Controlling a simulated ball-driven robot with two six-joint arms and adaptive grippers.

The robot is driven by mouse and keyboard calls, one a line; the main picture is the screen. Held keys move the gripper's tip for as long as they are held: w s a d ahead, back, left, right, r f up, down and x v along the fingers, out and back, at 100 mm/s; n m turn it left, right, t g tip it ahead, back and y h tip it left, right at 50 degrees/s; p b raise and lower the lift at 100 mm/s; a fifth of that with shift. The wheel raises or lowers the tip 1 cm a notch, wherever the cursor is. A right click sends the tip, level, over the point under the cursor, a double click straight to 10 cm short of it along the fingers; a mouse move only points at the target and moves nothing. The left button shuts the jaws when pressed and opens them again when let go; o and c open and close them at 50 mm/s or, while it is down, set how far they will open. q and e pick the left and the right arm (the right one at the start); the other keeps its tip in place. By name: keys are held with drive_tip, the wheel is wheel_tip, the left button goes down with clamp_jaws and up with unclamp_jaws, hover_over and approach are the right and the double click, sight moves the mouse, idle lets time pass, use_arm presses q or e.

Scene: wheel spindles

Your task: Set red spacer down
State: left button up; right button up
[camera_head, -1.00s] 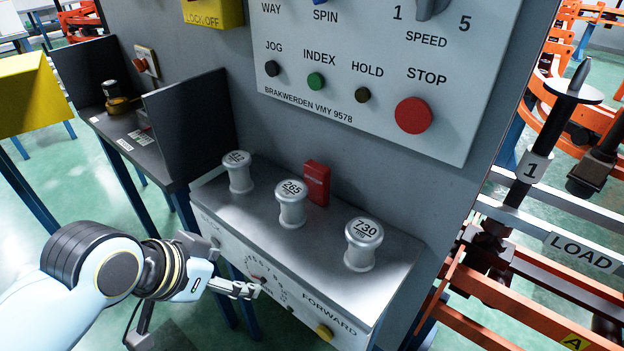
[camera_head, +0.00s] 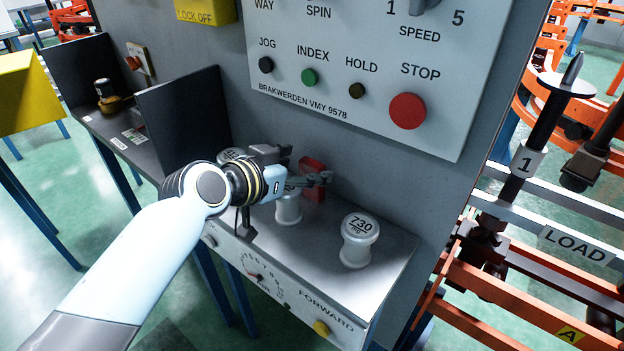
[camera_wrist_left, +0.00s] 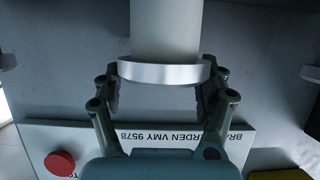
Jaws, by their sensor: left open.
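The red spacer (camera_head: 311,194) is a small upright red block on the metal ledge, against the grey machine face. My left gripper (camera_head: 307,166) is at the middle weight (camera_head: 288,209), in front of the spacer, and partly covers both. It is open. In the left wrist view a pale cylinder with a silver rim (camera_wrist_left: 160,72) sits between its spread fingers (camera_wrist_left: 160,95), with gaps showing at the sides. The spacer does not show there. My right gripper is not in view.
A silver 730 weight (camera_head: 359,240) stands on the ledge's right part. Another weight (camera_head: 231,154) at the left is mostly hidden by my arm. The control panel with its red STOP button (camera_head: 407,111) is above. The orange LOAD rack is at right.

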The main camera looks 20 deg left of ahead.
use_arm(q)
drive_tip(key=shift+x, duration=1.2)
drive_tip(key=shift+a, duration=0.1)
drive_tip(key=c, duration=1.3)
